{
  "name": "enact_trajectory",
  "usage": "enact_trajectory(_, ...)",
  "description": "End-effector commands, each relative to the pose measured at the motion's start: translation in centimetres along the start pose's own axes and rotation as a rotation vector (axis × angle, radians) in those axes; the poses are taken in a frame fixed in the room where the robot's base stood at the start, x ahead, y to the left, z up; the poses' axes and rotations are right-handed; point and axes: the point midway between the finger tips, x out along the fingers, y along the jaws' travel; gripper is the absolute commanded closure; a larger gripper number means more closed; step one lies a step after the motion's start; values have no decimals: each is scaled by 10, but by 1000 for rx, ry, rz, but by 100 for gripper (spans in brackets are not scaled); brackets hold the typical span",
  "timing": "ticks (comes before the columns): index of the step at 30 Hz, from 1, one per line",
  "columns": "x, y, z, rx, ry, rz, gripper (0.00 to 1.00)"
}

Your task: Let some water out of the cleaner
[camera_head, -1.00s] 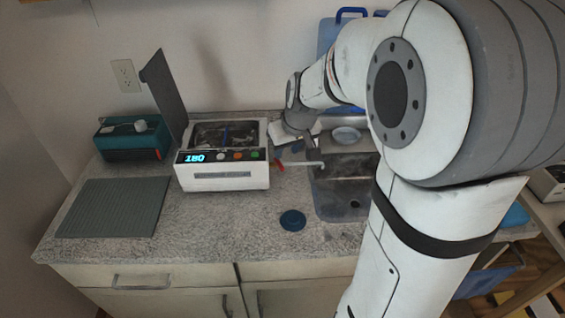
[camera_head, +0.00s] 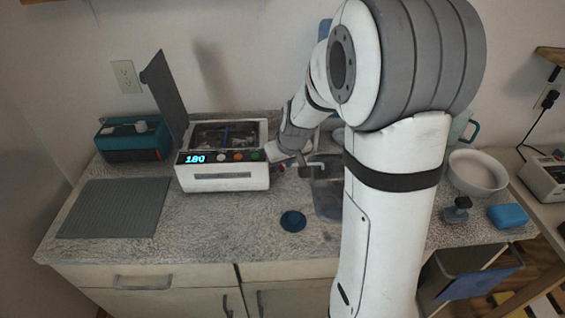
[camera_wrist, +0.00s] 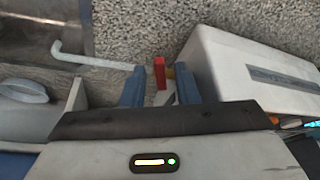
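The cleaner (camera_head: 222,180) is a white box with a blue lit display reading 180, several buttons and an open basin on top. Its dark lid stands raised at the left. In the wrist view the cleaner's white side (camera_wrist: 240,75) is at right. A red valve handle (camera_wrist: 159,72) stands beside it, with a bit of yellow behind. A pale bent pipe (camera_wrist: 95,62) runs from near the handle toward the sink. My gripper (camera_wrist: 160,88) is open, its two blue fingers on either side of the red handle, with gaps visible. In the head view my wrist mostly hides the valve.
The metal sink (camera_head: 327,200) is right of the cleaner, partly behind my arm. A dark blue round disc (camera_head: 293,221) lies on the counter in front. A teal box (camera_head: 133,140) and a grey ribbed mat (camera_head: 115,208) are at left. A white bowl (camera_head: 477,172) stands at right.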

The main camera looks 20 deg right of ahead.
Motion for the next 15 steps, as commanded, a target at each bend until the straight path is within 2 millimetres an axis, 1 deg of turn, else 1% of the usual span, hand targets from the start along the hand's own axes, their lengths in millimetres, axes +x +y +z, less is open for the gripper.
enact_trajectory(1,0,0,0,0,0,0,76)
enact_trajectory(10,0,0,0,0,0,0,100)
enact_trajectory(15,0,0,0,0,0,0,100)
